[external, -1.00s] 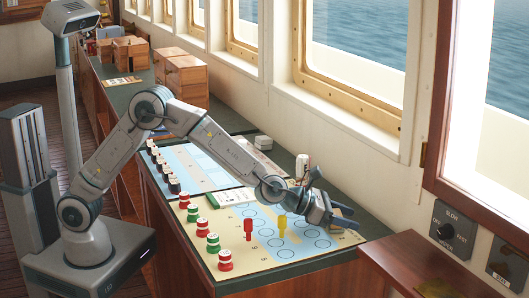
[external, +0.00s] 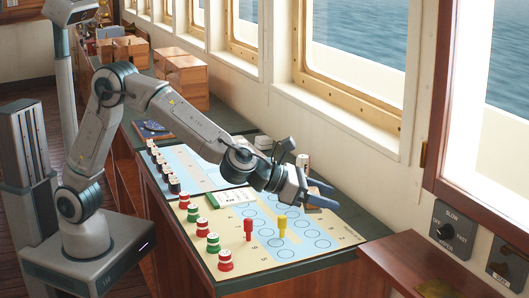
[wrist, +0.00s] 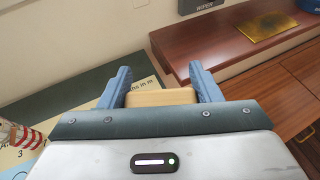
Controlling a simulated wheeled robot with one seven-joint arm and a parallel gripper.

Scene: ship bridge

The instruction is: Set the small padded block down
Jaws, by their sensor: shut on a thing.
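The small padded block (wrist: 160,97) shows in the wrist view as a tan piece between the two blue fingers of my gripper (wrist: 161,84). The fingers are shut on its sides. In the external view my gripper (external: 325,196) is over the far right part of the chart board (external: 262,262), near the window side. The block is mostly hidden by the fingers there, and I cannot tell whether it touches anything below.
Red and green striped pieces (external: 213,243) line the board's left edge. A brown wooden ledge (external: 400,262) lies to the right. The board's front right part looks clear.

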